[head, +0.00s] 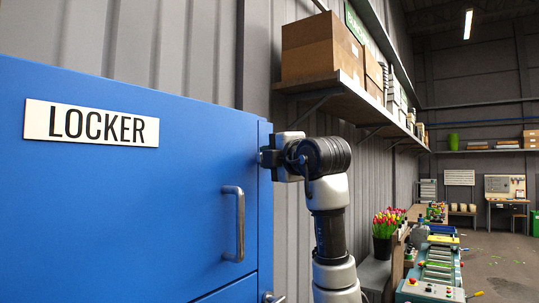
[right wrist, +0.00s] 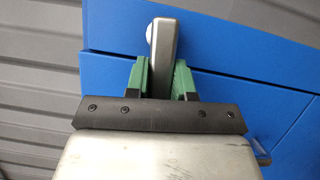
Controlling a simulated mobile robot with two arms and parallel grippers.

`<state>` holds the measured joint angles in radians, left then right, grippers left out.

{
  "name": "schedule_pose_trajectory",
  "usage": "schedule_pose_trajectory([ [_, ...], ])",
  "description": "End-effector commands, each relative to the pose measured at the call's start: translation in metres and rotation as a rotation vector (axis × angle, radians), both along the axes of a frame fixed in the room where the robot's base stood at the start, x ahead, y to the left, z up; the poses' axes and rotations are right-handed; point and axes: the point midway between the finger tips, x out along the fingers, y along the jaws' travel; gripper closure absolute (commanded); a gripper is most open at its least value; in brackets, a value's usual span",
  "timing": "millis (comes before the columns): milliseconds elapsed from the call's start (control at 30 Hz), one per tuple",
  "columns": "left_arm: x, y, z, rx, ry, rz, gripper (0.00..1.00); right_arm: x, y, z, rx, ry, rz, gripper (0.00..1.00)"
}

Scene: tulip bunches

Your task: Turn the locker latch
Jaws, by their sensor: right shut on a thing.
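The blue locker (head: 150,215) fills the left of the head view, with a white LOCKER sign (head: 90,124) on its door and a steel bar handle (head: 239,222). My right gripper (head: 270,158) is at the locker's right edge, level with the upper part of the door. In the right wrist view its green-padded fingers (right wrist: 160,80) are shut on the grey metal latch (right wrist: 164,45), one on each side. The latch lies in line with the fingers, its rounded end pointing up in that picture. In the head view my arm hides it. My left gripper is out of view.
A second metal fitting (head: 271,297) shows low on the locker's edge. A wall shelf (head: 345,92) with cardboard boxes (head: 320,48) overhangs behind my arm. Tulips in a dark pot (head: 383,240) and a conveyor (head: 437,265) stand to the right. Open floor lies beyond.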

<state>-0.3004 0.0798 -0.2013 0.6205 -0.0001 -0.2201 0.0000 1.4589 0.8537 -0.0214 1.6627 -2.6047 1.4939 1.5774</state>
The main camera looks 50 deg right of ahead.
Motion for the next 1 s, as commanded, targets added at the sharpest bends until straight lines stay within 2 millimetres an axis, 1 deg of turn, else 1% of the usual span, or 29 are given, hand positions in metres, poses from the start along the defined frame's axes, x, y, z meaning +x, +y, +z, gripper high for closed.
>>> schedule_pose_trajectory([
  [33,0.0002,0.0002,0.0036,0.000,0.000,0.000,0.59,-0.0007,-0.0005,0.0041,0.022,-0.002,-0.002,1.00],
  [300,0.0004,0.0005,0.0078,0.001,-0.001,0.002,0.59,-0.0008,-0.0010,0.0057,0.101,0.004,-0.002,1.00],
  [800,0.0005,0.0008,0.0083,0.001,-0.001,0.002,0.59,-0.0009,-0.0016,0.0057,0.123,0.004,-0.001,1.00],
  [833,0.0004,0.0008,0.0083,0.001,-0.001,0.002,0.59,-0.0009,-0.0016,0.0057,0.122,0.004,-0.001,0.72],
  [967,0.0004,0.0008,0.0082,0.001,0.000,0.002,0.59,-0.0007,-0.0013,0.0054,0.120,0.006,-0.001,0.52],
  [1000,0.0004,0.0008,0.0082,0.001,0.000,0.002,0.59,-0.0006,-0.0013,0.0053,0.119,0.006,-0.001,0.51],
])
